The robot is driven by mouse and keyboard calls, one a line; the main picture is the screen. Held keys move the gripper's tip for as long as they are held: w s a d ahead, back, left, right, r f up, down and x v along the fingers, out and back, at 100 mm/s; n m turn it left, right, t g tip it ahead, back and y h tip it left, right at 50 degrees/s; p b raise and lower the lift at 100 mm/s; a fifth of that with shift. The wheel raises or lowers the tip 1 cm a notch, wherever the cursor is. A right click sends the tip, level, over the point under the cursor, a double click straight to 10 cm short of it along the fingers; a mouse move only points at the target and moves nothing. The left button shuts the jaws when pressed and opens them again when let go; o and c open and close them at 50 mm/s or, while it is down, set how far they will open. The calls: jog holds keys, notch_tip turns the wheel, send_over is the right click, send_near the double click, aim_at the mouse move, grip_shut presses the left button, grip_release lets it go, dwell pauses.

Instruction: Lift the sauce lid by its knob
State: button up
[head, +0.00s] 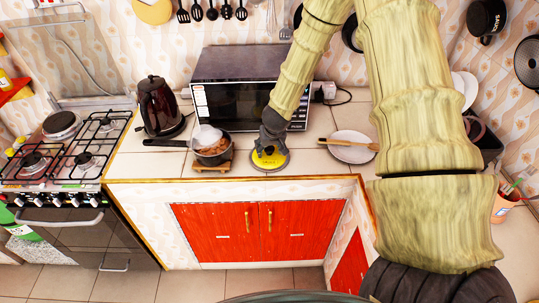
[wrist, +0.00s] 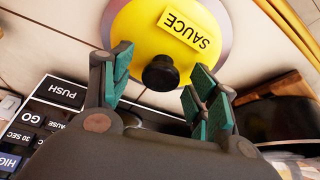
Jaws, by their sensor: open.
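The sauce lid (head: 271,158) is a yellow disc with a grey rim, lying on the tiled counter in front of the microwave. In the wrist view the lid (wrist: 140,25) carries a yellow label reading SAUCE, and its black knob (wrist: 161,73) stands at the middle. My gripper (head: 268,146) is directly over the lid in the head view and hides part of it. In the wrist view my gripper (wrist: 158,85) is open, with one green-padded finger on each side of the knob. I see a gap between the knob and both fingers.
A saucepan (head: 212,150) with food and a whitish lid or bowl stands left of the sauce lid on a wooden trivet. The microwave (head: 225,105) is close behind. A plate (head: 351,148) with a wooden utensil lies to the right. The counter's front edge is close.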

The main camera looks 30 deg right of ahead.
jog(key=c, duration=1.3)
jog(key=shift+r, duration=0.15)
